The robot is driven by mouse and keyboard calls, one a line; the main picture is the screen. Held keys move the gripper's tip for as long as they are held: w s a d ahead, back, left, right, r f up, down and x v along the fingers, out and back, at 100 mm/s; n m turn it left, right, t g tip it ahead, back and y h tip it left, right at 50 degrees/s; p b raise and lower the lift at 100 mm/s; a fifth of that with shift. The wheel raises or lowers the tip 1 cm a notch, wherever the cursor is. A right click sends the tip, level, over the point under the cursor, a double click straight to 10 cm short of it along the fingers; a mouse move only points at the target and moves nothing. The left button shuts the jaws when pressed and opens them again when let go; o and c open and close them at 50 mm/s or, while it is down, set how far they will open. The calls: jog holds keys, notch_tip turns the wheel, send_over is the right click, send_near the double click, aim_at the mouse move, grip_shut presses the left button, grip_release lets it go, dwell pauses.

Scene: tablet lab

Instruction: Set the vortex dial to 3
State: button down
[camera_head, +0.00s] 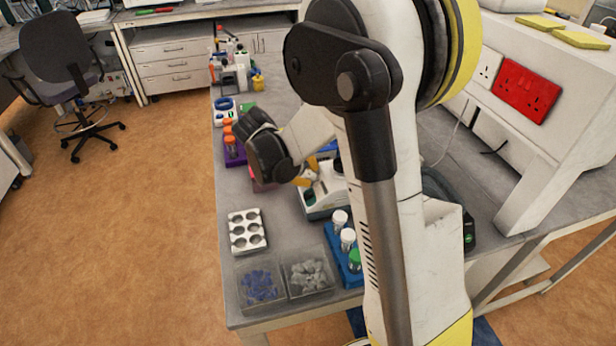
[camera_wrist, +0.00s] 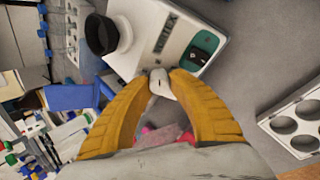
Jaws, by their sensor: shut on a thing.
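The vortex mixer (camera_wrist: 172,35) is a white device with "VORTEX" lettering, a black cup-shaped top and a teal switch panel. It also stands on the bench in the head view (camera_head: 325,192). Its dial (camera_wrist: 160,83) is a small white knob with a dark mark, at the mixer's front edge in the wrist view. My gripper (camera_wrist: 161,82) has its yellow fingers closed around the dial from both sides. In the head view my gripper (camera_head: 308,180) reaches the mixer's front. The dial's number scale is not readable.
A white rack with round holes (camera_head: 247,231) stands in front of the mixer. Two clear trays (camera_head: 308,274) and a blue rack with capped tubes (camera_head: 347,268) lie nearer. A purple rack (camera_head: 235,153) is on the left. Bare bench shows around the white rack.

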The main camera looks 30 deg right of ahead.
jog(key=m+h+b, duration=0.1)
jog(key=m, duration=0.4)
jog(key=shift+f+m+b, duration=0.1)
jog(key=shift+m+b, duration=0.2)
jog(key=shift+b, duration=0.1)
jog(key=m+h+b, duration=0.1)
jog(key=m, duration=0.4)
jog(key=shift+g, duration=0.3)
jog(key=c, duration=1.2)
grip_release()
jog(key=v, duration=1.2)
jog(key=shift+w+a, duration=0.1)
jog(key=shift+w, duration=0.05)
